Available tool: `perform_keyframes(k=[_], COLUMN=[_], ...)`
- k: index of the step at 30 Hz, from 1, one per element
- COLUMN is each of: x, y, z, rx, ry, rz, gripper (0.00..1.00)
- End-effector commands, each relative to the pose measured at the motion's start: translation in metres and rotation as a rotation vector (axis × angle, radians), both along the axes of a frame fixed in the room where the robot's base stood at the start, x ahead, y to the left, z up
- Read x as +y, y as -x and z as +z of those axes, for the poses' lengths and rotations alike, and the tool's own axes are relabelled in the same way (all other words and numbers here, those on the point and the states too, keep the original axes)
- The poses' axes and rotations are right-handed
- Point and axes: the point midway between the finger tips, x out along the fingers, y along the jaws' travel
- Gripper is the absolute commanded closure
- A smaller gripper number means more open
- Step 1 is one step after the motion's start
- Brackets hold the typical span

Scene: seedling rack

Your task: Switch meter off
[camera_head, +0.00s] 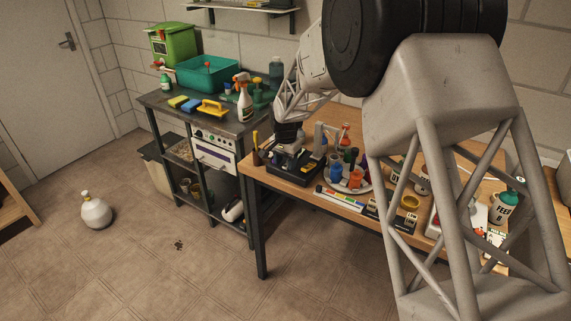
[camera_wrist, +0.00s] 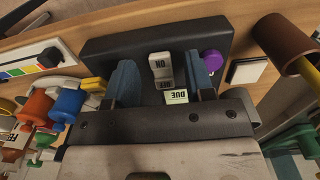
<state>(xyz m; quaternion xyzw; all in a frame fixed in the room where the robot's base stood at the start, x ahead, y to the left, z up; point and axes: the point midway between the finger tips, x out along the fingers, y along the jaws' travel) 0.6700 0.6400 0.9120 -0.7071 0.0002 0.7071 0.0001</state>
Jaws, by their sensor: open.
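The meter is a black box (camera_wrist: 105,48) across the upper middle of the wrist view; in the head view, the black box (camera_head: 283,176) sits on the wooden bench's left end. A pale grey switch (camera_wrist: 160,68) marked ON and OFF, upside down in the picture, stands on the box. Its setting is hard to tell. My gripper (camera_wrist: 160,62) is open, with one blue-grey finger on each side of the switch; visible gaps separate them from it. In the head view my gripper (camera_head: 289,138) is over the box. A purple knob (camera_wrist: 210,62) sits right of the switch.
A small pale label reading DUE (camera_wrist: 177,96) lies near the switch. A brown cup (camera_wrist: 284,43) stands right of the box. Blue (camera_wrist: 67,103) and orange (camera_wrist: 37,105) bottles crowd the left. A dark side bench (camera_head: 160,100) holds a teal tub (camera_head: 208,72).

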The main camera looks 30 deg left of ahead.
Motion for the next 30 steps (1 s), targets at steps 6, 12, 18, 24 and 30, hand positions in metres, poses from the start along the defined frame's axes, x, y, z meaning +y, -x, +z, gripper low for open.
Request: perform_keyframes(k=[6, 12, 18, 24, 30], x=[-0.0002, -0.0001, -0.0001, -0.0002, -0.0001], y=[0.0001, 0.0001, 0.0001, 0.0001, -0.0011], z=[-0.009, -0.0093, -0.0092, -0.0091, -0.0087], rx=[0.0, 0.0, 0.0, 0.0, 0.026], ry=[0.0, 0.0, 0.0, 0.0, 0.0], rz=[0.0, 0.0, 0.0, 0.0, -0.003], gripper=[0.51, 0.51, 0.72, 1.0, 1.0])
